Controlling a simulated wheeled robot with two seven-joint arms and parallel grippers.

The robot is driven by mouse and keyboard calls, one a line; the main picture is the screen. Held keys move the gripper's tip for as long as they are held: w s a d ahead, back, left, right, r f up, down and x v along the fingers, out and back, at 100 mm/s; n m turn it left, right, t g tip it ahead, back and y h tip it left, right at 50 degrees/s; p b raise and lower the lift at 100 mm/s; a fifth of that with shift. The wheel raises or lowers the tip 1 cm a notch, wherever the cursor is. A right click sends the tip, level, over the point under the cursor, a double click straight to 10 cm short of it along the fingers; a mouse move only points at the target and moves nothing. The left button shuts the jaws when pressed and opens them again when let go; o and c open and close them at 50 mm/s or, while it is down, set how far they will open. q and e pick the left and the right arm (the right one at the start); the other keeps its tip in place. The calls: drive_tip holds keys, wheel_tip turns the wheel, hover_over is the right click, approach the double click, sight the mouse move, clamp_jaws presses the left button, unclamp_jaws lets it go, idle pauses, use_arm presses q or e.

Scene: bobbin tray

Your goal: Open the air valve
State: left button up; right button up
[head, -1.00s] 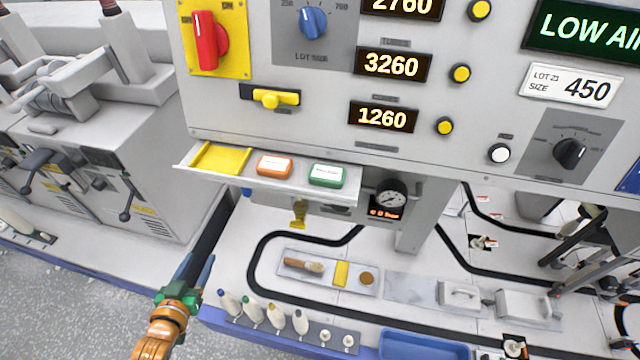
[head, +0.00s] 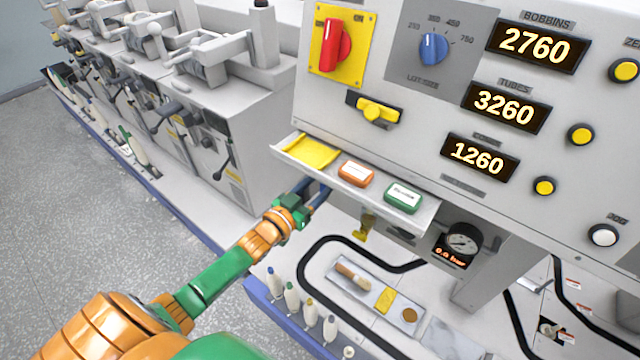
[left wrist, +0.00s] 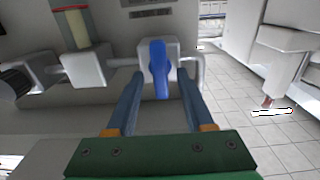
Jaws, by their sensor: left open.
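The air valve shows in the left wrist view as a blue lever (left wrist: 159,68), pointing up and down on a grey valve body in a pipe. My left gripper (head: 317,192) is open under the left end of the panel's shelf, and its arm hides the valve in the head view. In the left wrist view the two fingers of my left gripper (left wrist: 159,90) stand either side of the lever's line. The lever looks untouched; its exact depth between the tips is unclear. The pressure gauge (head: 462,241) has a display reading 0.0 bar. My right gripper is not in view.
The shelf (head: 436,208) with an orange box (head: 356,173) and a green box (head: 402,197) overhangs the gripper's area. A yellow handle (head: 364,228) hangs to its right. Several bobbins (head: 292,296) stand below. A filter unit (left wrist: 85,45) is left of the lever.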

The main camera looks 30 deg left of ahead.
use_arm(q)
drive_tip(key=c, duration=0.7)
clamp_jaws()
drive_tip(key=shift+m, duration=0.4)
drive_tip(key=m, duration=0.3)
drive_tip(key=shift+d+m, duration=0.1)
drive_tip(key=shift+m, duration=0.3)
drive_tip(key=m, duration=0.4)
drive_tip(key=shift+d+f+m, duration=0.15)
drive_tip(key=shift+f+m, duration=0.05)
drive_tip(key=shift+m, duration=0.1)
drive_tip(key=m+b, duration=0.1)
drive_tip(key=m, duration=0.3)
drive_tip(key=shift+f, duration=0.15)
drive_tip(key=shift+d+m+b, duration=0.1)
drive_tip(key=shift+m+b, duration=0.6)
drive_tip(key=shift+m, duration=1.8)
